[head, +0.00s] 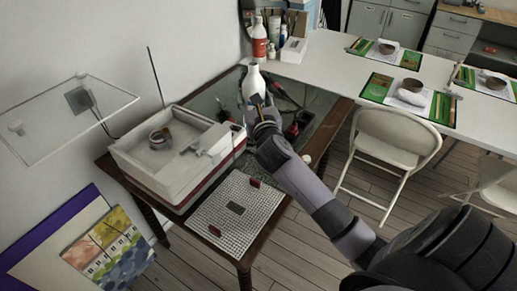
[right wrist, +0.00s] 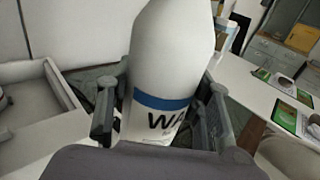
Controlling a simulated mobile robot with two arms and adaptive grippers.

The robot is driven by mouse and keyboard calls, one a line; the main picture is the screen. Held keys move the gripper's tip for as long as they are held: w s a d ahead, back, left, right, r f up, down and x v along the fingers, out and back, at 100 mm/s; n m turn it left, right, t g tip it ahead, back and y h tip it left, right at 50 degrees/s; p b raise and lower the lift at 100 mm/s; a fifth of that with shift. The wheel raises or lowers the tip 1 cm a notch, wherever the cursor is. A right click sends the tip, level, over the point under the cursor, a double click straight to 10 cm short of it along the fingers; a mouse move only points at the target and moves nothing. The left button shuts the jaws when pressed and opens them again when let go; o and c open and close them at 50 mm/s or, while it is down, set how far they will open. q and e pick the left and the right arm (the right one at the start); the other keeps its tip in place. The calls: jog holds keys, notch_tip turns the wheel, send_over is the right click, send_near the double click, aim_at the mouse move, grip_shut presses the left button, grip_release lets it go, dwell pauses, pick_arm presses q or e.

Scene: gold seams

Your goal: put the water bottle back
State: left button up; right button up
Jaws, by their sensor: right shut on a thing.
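The water bottle (head: 252,80) is white. In the right wrist view the bottle (right wrist: 172,60) shows a blue band and dark letters beginning "WA", and it stands roughly upright between the fingers. My right gripper (head: 258,102) is shut on it, over the back part of the dark wooden table (head: 279,190). The same gripper (right wrist: 160,118) shows a finger on each side of the bottle. The bottle's base is hidden, so I cannot tell whether it touches the table top. My left gripper is not in view.
A white tray-like box (head: 185,165) stands left of the bottle. A white gridded mat (head: 237,209) lies in front. Dark tools with red parts (head: 297,122) lie right of the bottle. Behind, a red-labelled bottle (head: 259,42) and a white box (head: 293,50) stand on the long white table (head: 335,62).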

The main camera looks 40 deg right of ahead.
notch_tip(320, 180, down, 16)
jog(key=b, duration=0.4)
jog(key=shift+f+b, duration=0.15)
jog(key=shift+b, duration=0.25)
jog(key=shift+f, duration=0.1)
jog(key=o, duration=1.3)
